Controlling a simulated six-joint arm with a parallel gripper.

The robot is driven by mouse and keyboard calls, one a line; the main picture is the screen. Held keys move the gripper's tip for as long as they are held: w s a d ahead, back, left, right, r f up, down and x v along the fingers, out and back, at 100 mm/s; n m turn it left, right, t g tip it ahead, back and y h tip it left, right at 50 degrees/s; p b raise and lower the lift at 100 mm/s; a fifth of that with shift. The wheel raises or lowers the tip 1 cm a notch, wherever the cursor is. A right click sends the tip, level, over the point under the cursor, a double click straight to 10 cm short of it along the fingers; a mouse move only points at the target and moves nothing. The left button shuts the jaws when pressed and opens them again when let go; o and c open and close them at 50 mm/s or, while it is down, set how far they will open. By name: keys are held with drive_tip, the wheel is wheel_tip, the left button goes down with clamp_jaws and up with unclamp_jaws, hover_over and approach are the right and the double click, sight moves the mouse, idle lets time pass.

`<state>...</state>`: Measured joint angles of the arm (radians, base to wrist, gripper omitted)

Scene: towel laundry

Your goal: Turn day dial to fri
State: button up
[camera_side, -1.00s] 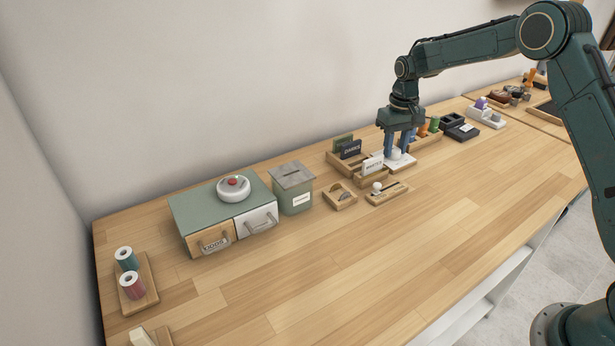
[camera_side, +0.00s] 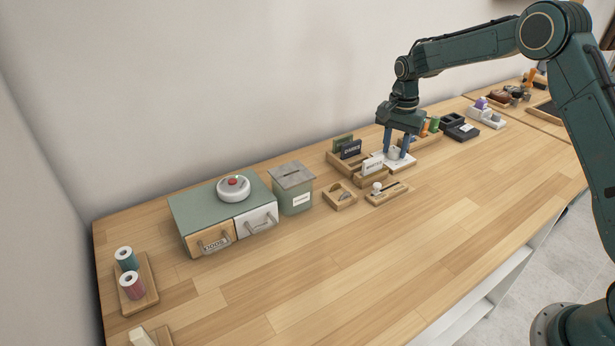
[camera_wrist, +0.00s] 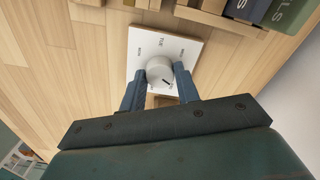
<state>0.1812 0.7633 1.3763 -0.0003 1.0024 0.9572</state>
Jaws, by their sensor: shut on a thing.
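The day dial is a round white knob (camera_wrist: 159,69) on a square white plate (camera_wrist: 143,42). The plate also shows in the side view (camera_side: 407,163). My gripper (camera_wrist: 160,71) points down over the plate, its blue fingers shut on the knob from both sides. Small dark day labels show along the plate's far part in the wrist view; one seems to read TUE, the others are too small to read surely. A dark mark on the knob points toward the lower right there. The plate's near part is partly hidden by my fingers.
Wooden holders with dark cards (camera_side: 350,149) and a white card (camera_side: 372,165) stand left of the dial. Further left are a lidded green box (camera_side: 294,190) and a drawer unit (camera_side: 198,207). The table front is clear.

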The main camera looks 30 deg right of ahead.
sight(395, 149)
drive_tip(key=m, duration=0.4)
drive_tip(key=shift+m, duration=0.3)
idle(0.3)
drive_tip(key=o, duration=1)
drive_tip(key=shift+c, duration=0.2)
drive_tip(key=shift+r, duration=0.15)
wheel_tip(395, 149, up, 14)
drive_tip(key=shift+f, duration=0.2)
